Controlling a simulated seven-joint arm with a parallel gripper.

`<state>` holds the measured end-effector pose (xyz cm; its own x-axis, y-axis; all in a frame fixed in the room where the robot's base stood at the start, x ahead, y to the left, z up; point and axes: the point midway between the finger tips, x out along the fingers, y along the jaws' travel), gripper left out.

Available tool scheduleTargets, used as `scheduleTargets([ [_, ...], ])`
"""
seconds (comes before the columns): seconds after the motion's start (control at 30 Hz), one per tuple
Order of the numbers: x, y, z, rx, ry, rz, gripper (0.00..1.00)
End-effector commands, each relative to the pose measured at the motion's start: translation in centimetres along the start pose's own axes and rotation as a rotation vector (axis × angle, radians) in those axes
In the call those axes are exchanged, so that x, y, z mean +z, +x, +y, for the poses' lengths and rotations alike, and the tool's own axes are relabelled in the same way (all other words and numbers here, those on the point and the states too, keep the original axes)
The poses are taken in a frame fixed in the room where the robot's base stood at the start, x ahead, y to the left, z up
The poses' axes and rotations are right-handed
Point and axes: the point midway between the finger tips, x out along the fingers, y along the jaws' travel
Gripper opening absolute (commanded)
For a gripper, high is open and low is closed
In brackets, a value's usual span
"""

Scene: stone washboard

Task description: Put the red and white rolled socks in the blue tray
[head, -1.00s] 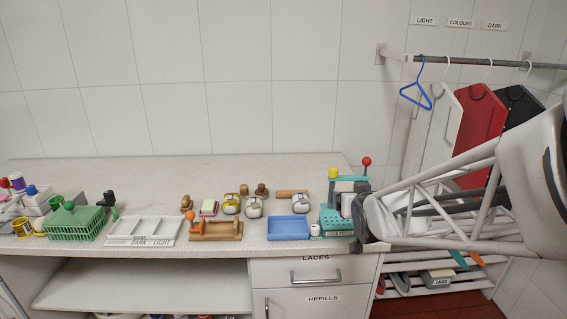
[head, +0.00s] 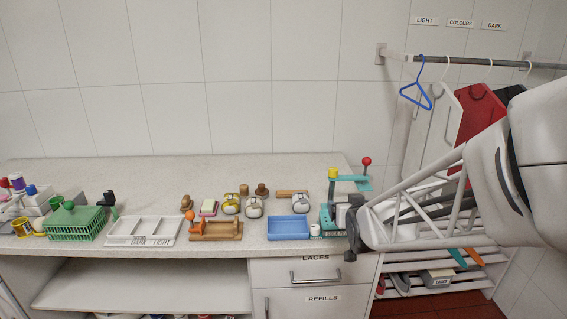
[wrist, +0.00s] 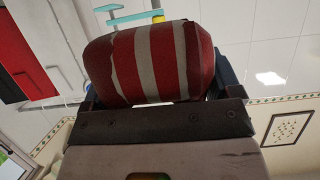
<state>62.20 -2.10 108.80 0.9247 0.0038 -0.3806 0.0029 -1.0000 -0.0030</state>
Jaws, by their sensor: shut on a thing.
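The red and white rolled socks (wrist: 150,62) fill the upper middle of the wrist view, with broad red and pale stripes. My gripper (wrist: 155,85) is shut on them, one dark finger at each side. In the head view my gripper (head: 342,214) is at the right end of the counter, in front of the teal stand. The socks cannot be made out there. The blue tray (head: 289,229) lies at the counter's front edge, left of my gripper, and looks empty.
The teal stand (head: 352,180) with red and yellow knobs is close by my gripper. A small white cup (head: 315,231) stands between tray and gripper. A wooden rack (head: 215,232) is left.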

Motion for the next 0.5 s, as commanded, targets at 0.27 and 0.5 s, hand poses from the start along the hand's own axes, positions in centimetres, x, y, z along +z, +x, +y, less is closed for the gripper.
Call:
scheduleTargets([
  [0.27, -0.5, 3.3, -2.3, -0.01, 0.004, 0.005, 0.67],
  [0.5, -0.7, 7.0, -5.3, -0.015, 0.006, 0.009, 0.67],
])
